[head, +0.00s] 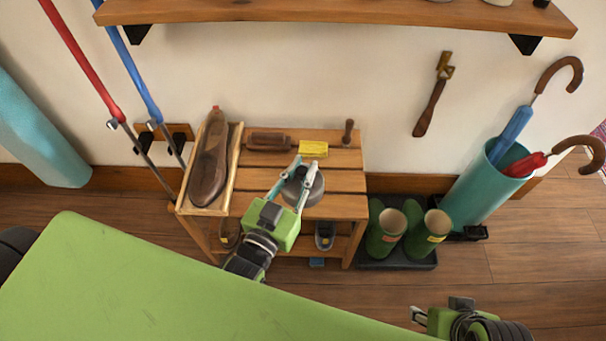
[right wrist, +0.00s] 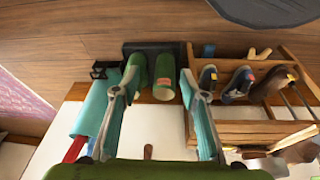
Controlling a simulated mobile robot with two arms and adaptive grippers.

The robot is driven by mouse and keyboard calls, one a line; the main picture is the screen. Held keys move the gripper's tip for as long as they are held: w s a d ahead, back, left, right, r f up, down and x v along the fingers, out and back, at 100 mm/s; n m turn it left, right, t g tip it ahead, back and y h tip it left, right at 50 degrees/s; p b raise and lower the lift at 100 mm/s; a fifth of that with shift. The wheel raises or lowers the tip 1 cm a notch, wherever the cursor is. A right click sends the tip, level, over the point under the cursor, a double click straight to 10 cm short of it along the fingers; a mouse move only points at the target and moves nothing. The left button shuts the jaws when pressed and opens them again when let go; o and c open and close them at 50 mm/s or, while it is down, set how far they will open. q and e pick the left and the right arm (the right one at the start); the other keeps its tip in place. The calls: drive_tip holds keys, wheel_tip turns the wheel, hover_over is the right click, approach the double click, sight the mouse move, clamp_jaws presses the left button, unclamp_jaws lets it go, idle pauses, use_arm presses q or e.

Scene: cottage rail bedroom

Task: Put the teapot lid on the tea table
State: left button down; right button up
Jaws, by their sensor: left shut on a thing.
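My left gripper (head: 300,186) is over the right part of a slatted wooden bench. It is shut on a grey round lid (head: 312,192), which is partly hidden by the fingers. I cannot tell whether the lid still touches the slats. My right gripper (head: 418,316) is at the bottom right of the head view. In the right wrist view its two fingers (right wrist: 158,125) are wide apart with nothing between them. I see no tea table that I can identify.
The bench (head: 260,181) carries a tray with a brown shoe (head: 210,165), a brush (head: 268,141) and a yellow block (head: 313,149). Green boots (head: 384,238) and a teal umbrella stand (head: 478,191) are to its right. A shelf (head: 330,12) overhangs the wall.

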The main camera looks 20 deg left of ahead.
use_arm(q)
drive_tip(key=w+f, duration=0.1)
drive_tip(key=w+f+b, duration=0.1)
drive_tip(key=w+f, duration=0.1)
drive_tip(key=shift+a+f, duration=0.15)
drive_tip(key=shift+a, duration=0.25)
drive_tip(key=w+f+b, duration=0.1)
drive_tip(key=f, duration=0.1)
drive_tip(key=f+b, duration=0.1)
drive_tip(key=f, duration=0.1)
drive_tip(key=w+f, duration=0.1)
drive_tip(key=f, duration=0.1)
drive_tip(key=shift+w+a+b, duration=0.35)
drive_tip(key=shift+a+b, duration=0.05)
use_arm(e)
drive_tip(key=w+a+r+t+y, duration=0.1)
drive_tip(key=w+a+r+t, duration=0.1)
drive_tip(key=w, duration=0.5)
drive_tip(key=w+a+r+t+y, duration=0.1)
drive_tip(key=w+a+r+t, duration=0.2)
drive_tip(key=w+r+t, duration=0.2)
drive_tip(key=w+t, duration=0.1)
drive_tip(key=w, duration=0.2)
use_arm(q)
drive_tip(key=shift+f, duration=0.1)
